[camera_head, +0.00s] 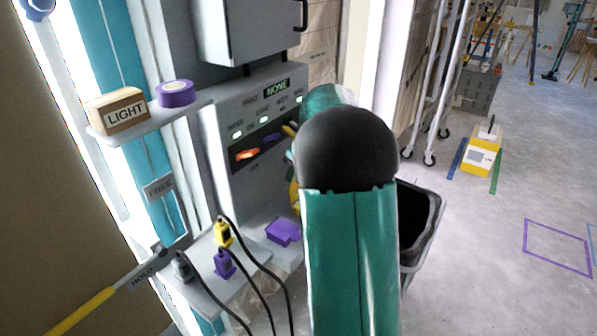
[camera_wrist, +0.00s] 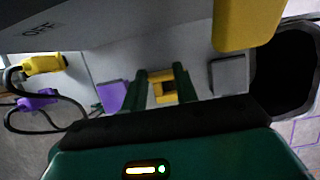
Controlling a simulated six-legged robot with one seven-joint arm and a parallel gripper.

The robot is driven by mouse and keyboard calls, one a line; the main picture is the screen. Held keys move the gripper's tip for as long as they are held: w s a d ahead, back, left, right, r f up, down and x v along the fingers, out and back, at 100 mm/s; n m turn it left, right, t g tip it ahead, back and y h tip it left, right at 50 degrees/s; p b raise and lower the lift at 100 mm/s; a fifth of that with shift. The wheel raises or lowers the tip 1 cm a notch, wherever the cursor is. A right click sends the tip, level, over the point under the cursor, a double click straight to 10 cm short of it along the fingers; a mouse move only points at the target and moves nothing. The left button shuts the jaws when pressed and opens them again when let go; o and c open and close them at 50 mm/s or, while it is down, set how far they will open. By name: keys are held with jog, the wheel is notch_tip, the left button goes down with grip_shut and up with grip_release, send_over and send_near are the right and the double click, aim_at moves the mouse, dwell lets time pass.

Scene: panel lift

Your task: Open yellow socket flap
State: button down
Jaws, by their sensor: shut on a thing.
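The yellow socket (camera_wrist: 163,98) is low in the middle of the wrist view, a yellow frame around a dark centre. My gripper (camera_wrist: 161,72) has its two green fingers on either side of it, shut on yellow material that I take to be the socket's flap. The flap's exact angle cannot be told. In the head view my green arm hides the gripper and the yellow socket. A purple flap (camera_wrist: 112,96) lies to the left and a grey flap (camera_wrist: 228,77) to the right; the purple one (camera_head: 283,232) also shows in the head view.
A large yellow part (camera_wrist: 248,25) hangs close at the upper right. The grey panel (camera_head: 262,105) stands above the shelf. Yellow (camera_head: 223,234), purple (camera_head: 224,264) and grey plugs (camera_head: 184,266) with black cables stand to the left. A black bin (camera_head: 420,222) is at the right.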

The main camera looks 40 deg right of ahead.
jog(key=shift+w+r, duration=0.1)
jog(key=shift+w, duration=0.1)
jog(key=c, duration=1.1)
grip_release()
jog(key=shift+s, duration=0.1)
jog(key=v, duration=1.3)
jog(key=shift+s+r, duration=0.2)
jog(key=shift+r, duration=0.15)
jog(key=shift+a, duration=0.1)
